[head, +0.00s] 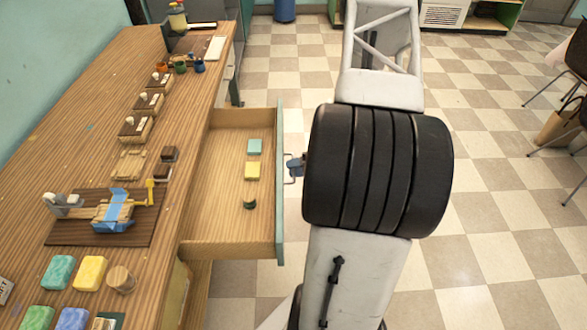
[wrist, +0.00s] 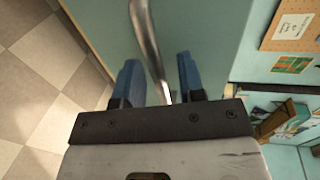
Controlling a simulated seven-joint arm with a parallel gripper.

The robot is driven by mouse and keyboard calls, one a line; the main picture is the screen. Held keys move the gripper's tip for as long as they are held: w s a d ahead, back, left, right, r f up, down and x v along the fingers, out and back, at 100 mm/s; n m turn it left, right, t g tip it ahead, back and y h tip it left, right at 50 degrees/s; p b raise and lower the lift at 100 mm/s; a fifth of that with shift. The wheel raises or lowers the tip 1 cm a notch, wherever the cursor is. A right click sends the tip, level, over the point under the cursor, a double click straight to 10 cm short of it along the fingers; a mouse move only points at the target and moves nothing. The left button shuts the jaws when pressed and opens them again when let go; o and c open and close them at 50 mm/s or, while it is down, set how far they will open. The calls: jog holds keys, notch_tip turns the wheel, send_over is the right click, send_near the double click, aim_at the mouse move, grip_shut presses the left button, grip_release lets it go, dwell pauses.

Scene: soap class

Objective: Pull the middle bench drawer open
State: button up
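A wooden bench drawer (head: 225,222) with a teal front (head: 279,200) stands pulled well out from the right side of the workbench. A teal block, a yellow block and a small dark green round item lie inside it. Its metal handle (wrist: 146,35) shows in the wrist view against the teal front. My gripper (head: 294,166) is at the outer face of the drawer front. In the wrist view its two blue fingers (wrist: 160,75) are apart, one on each side of the handle, with a visible gap. My arm hides part of the floor beside the drawer.
The wooden workbench (head: 75,150) on the left carries soap blocks, stamps, small pots and a dark board. Chairs (head: 570,120) stand at the far right. The tiled floor (head: 490,200) right of my arm is clear.

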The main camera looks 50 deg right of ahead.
jog(key=shift+s+d, duration=0.1)
jog(key=v, duration=0.7)
jog(key=shift+s+d, duration=0.2)
dwell(0.4)
jog(key=shift+r, duration=0.1)
dwell(0.5)
jog(key=w+a+r+n+g+h, duration=0.1)
jog(key=w+a+r+n+g, duration=0.15)
jog(key=a+r, duration=0.55)
jog(key=w+a+r+n+g, duration=0.1)
jog(key=a+r+g, duration=0.3)
jog(key=a+r, duration=0.35)
jog(key=w+a+r+n+g+h, duration=0.1)
jog(key=w+a+r+n+g, duration=0.1)
jog(key=a+r+g, duration=0.4)
jog(key=s+a+r+n+t+h, duration=0.1)
jog(key=s+a+r+t+h, duration=0.1)
jog(key=s+a+r+h, duration=0.2)
jog(key=s+a+r+n+t+h, duration=0.2)
jog(key=s+a+r+h, duration=0.3)
jog(key=s+a+r, duration=0.6)
jog(key=a+r, duration=0.5)
jog(key=a, duration=0.1)
jog(key=shift+s, duration=0.2)
